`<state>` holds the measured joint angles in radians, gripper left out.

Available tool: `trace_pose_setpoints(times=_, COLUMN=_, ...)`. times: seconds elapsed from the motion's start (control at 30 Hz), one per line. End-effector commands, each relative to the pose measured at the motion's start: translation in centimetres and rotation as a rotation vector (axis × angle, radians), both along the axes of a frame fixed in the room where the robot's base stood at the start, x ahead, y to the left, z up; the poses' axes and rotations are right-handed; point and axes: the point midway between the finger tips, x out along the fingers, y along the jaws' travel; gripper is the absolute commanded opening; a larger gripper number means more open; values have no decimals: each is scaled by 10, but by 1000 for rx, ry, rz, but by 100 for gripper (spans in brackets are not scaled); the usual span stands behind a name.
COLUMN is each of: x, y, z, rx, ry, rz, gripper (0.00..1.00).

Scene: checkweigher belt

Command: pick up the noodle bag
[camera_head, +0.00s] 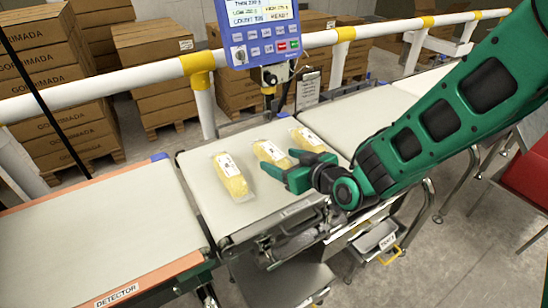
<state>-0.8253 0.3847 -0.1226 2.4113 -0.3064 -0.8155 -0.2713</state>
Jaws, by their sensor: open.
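Three similar yellow noodle bags with white labels lie on the pale weighing belt (212,205). The left bag (231,178) lies apart from my gripper. The middle bag (270,153) is just beyond the gripper's tips, its near end close to them and partly hidden. The right bag (306,138) lies behind the gripper, toward the far side. My green gripper (286,170) reaches in from the right, low over the belt, with its jaws open. I see no bag held. Whether a finger touches the middle bag, I cannot tell.
A blue control panel (259,33) stands on a post behind the belt. A white rail with yellow joints (197,62) runs behind. The detector belt (95,232) at left and another belt (345,121) at right are bare. Stacked cartons (50,62) stand beyond.

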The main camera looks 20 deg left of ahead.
Motion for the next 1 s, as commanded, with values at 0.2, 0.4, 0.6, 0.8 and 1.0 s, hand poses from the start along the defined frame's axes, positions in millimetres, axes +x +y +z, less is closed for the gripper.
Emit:
trace_pose_setpoints(times=0.2, x=14, y=18, z=-9, rx=-2, ry=-1, rz=2, gripper=66)
trace_pose_setpoints(times=0.4, x=28, y=35, z=-17, rx=0, ry=0, rz=1, gripper=66)
trace_pose_setpoints(times=0.6, x=31, y=38, z=-19, rx=0, ry=0, rz=0, gripper=66)
trace_pose_setpoints(times=0.8, x=30, y=38, z=-18, rx=0, ry=0, rz=0, gripper=44)
trace_pose_setpoints(times=1.0, x=31, y=38, z=-18, rx=1, ry=-1, rz=-1, gripper=13)
